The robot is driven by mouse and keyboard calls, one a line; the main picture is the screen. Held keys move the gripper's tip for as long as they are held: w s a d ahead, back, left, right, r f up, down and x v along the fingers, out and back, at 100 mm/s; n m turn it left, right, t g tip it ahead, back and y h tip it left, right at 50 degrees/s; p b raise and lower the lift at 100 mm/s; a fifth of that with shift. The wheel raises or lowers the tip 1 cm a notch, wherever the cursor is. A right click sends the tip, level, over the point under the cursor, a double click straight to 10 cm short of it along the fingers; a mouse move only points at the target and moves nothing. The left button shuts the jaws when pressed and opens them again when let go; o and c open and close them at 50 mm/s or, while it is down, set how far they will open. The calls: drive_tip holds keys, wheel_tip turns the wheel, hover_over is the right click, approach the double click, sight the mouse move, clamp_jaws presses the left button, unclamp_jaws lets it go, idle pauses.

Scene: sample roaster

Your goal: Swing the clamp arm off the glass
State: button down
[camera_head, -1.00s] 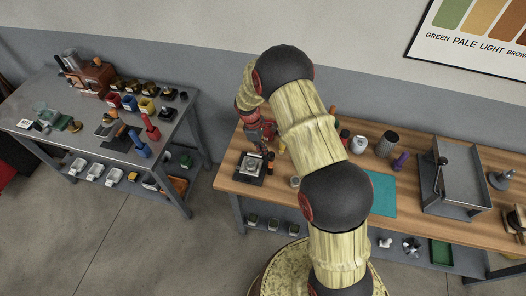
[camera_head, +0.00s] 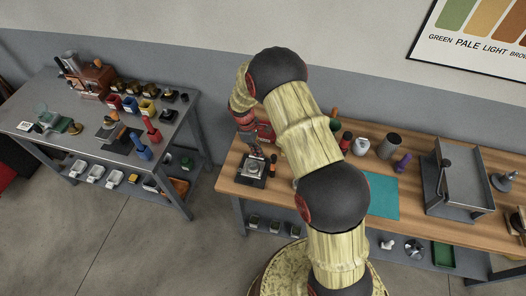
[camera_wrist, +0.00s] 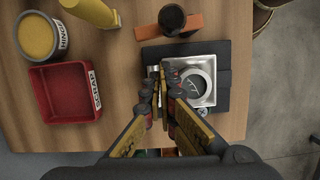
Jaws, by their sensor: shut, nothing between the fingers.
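The round glass (camera_wrist: 194,86) sits in a square silvery frame on a dark base (camera_wrist: 240,94) in the wrist view. The fixture also shows small on the wooden bench in the head view (camera_head: 251,170). My gripper (camera_wrist: 160,76) is at the left edge of the silvery frame, its fingers shut with nothing held. A thin pale metal piece shows at the fingertips; I cannot tell whether it is the clamp arm or whether the fingers touch it. In the head view my gripper (camera_head: 257,153) is just above the fixture, and the clamp arm is too small to make out.
A black cup (camera_wrist: 172,18) on an orange-brown block (camera_wrist: 182,26) stands beyond the fixture. A red bin (camera_wrist: 67,92), a yellow-filled tin (camera_wrist: 36,38) and a yellow object (camera_wrist: 92,11) are at left. The bench edge and floor lie right of the fixture.

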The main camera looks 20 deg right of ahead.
drive_tip(key=shift+w+a+r, duration=0.6)
drive_tip(key=shift+a+r, duration=0.05)
drive_tip(key=s+v, duration=0.1)
drive_tip(key=v, duration=0.7)
drive_tip(key=shift+w+r, duration=0.2)
drive_tip(key=shift+r, duration=0.1)
